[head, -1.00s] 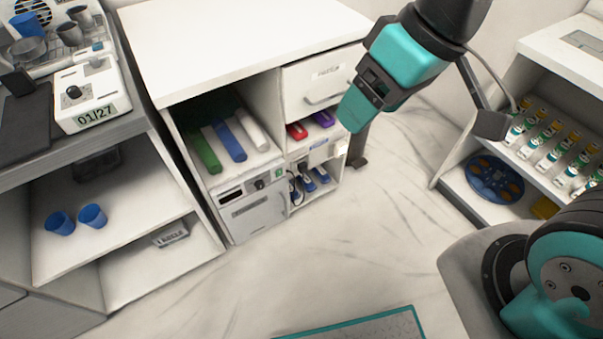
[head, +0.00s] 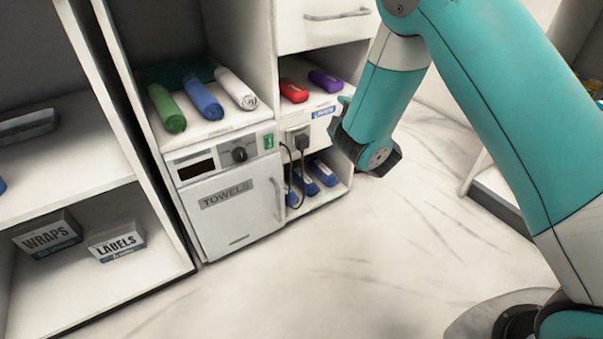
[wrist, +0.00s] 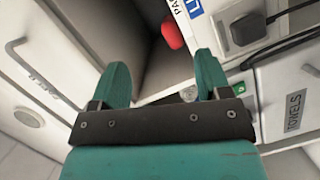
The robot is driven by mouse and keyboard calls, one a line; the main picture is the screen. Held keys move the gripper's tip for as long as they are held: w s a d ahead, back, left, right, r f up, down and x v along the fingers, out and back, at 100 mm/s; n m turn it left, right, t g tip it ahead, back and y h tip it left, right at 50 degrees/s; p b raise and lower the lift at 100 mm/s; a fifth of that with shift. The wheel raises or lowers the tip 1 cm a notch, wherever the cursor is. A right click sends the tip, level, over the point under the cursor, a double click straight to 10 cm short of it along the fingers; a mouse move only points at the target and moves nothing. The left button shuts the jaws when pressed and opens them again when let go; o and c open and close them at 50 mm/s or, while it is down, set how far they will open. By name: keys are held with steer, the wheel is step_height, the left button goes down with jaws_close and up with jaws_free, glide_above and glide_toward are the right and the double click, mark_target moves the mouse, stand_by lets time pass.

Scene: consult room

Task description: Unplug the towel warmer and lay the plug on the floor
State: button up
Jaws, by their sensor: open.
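The towel warmer (head: 237,218) is a white box labelled TOWELS, low in the white cabinet. Its black plug (head: 302,143) sits in a pale wall-type socket (head: 289,134) just right of the warmer, with a dark cord hanging down. In the wrist view the plug (wrist: 248,28) and its cord show at upper right, beyond the right finger. My gripper (wrist: 162,78) has its two teal fingers spread apart with nothing between them.
Red (head: 293,91) and purple (head: 325,80) rolled items lie on the shelf above the socket. Blue items (head: 322,172) lie below it, near the cord. Green, blue and white rolls (head: 205,98) lie above the warmer. The floor (head: 290,275) in front is clear.

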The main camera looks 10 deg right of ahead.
steer(key=a+f+n+y+b, duration=0.2)
steer(key=f+n, duration=0.1)
steer(key=f, duration=0.3)
steer(key=s+a+f+n+y+b, duration=0.1)
steer(key=a+f+n+y+b, duration=0.1)
steer(key=f, duration=0.4)
steer(key=shift+n+y+b, duration=0.6)
steer(key=shift+n+b, duration=0.05)
steer(key=shift+n, duration=0.35)
steer(key=shift+f, duration=0.1)
